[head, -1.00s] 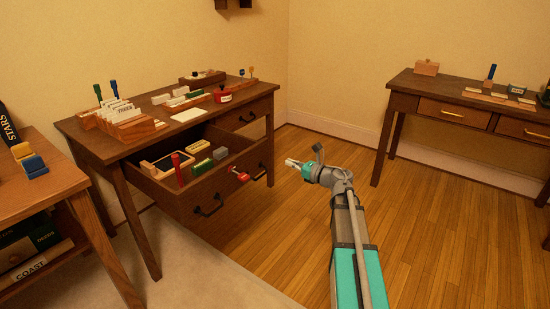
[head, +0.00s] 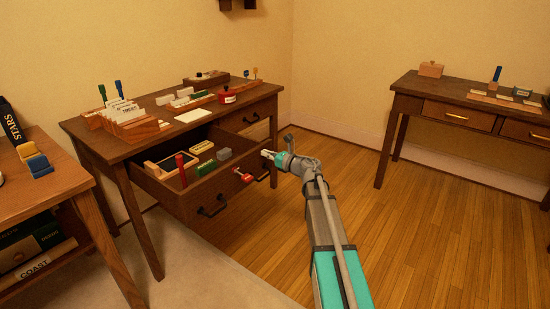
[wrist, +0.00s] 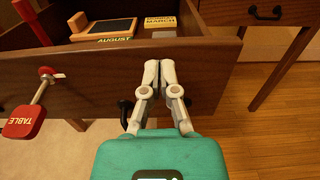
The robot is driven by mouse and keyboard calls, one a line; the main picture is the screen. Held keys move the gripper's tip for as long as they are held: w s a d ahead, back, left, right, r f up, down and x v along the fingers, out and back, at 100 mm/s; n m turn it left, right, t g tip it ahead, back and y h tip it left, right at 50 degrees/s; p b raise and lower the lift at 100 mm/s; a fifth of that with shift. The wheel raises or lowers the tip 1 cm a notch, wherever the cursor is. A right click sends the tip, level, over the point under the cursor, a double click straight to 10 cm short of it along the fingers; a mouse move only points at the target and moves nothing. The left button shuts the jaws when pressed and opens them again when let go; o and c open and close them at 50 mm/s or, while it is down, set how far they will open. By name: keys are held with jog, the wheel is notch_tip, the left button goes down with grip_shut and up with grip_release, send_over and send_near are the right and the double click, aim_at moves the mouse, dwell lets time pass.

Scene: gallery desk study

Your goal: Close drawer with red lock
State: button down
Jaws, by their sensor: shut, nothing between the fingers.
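The drawer with the red lock (head: 215,192) stands open from the dark desk, with small items inside. The red lock (head: 243,176) hangs on its front; in the wrist view the lock's red tag (wrist: 22,122), lettered TABLE, is at the left. My gripper (head: 266,154) is shut and empty at the right part of the drawer front. In the wrist view, my fingertips (wrist: 158,64) are together in front of the drawer front (wrist: 90,75), just below its top edge. Whether they touch it I cannot tell. A dark handle is partly hidden behind my fingers.
The desk top (head: 155,112) holds card racks, stamps and a red pot (head: 227,96). Another desk (head: 395,105) stands at the right and a wooden shelf table (head: 60,190) at the left. The wood floor (head: 400,230) between the desks is clear.

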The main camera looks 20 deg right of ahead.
jog(key=shift+w+a, duration=0.4)
jog(key=shift+w, duration=0.15)
